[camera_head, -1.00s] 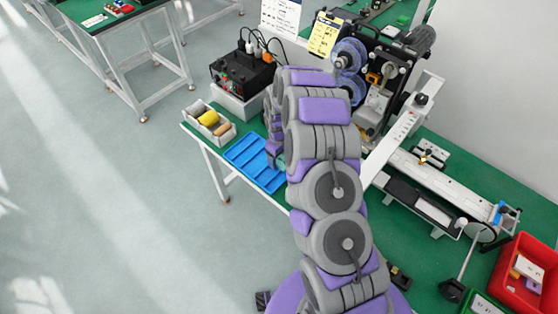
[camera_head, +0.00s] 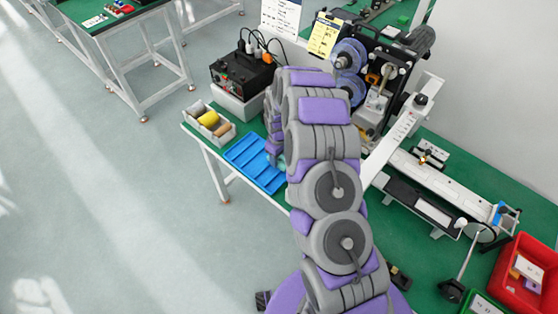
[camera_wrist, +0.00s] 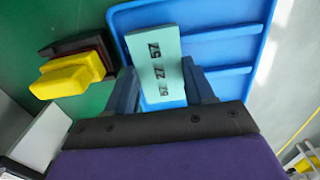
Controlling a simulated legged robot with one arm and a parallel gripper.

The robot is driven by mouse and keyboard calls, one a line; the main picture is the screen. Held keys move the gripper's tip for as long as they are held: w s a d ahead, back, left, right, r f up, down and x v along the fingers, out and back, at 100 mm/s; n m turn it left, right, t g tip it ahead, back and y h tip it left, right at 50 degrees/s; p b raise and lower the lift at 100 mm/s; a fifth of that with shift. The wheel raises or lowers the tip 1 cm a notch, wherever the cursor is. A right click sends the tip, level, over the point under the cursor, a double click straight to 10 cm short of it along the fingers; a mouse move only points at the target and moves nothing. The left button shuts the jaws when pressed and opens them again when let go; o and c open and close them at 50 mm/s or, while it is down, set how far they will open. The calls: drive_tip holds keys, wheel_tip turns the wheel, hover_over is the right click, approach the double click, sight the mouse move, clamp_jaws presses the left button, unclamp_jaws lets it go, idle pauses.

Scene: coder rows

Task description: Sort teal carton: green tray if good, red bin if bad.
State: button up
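The teal carton (camera_wrist: 153,58) has black printed marks on its face. In the wrist view it lies between the two fingers of my gripper (camera_wrist: 160,88), over the left part of the blue tray. One finger is close along each side of it. I cannot tell whether the fingers press on it. In the head view my arm hides most of my gripper and the carton beside the blue tray (camera_head: 246,157). The red bin (camera_head: 506,287) is at the lower right. Part of a green tray (camera_head: 484,305) shows at the bottom edge.
A bin with yellow and brown items (camera_head: 209,123) stands left of the blue tray. The yellow item (camera_wrist: 72,76) shows in the wrist view. A black power supply (camera_head: 242,77) stands behind. A reel machine (camera_head: 368,75) and a long rail (camera_head: 440,190) fill the right side.

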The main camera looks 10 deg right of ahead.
sight(279, 159)
drive_tip(key=shift+c, duration=1)
drive_tip(key=shift+r, duration=0.15)
drive_tip(key=shift+r+p, duration=0.7)
drive_tip(key=shift+r, duration=1.65)
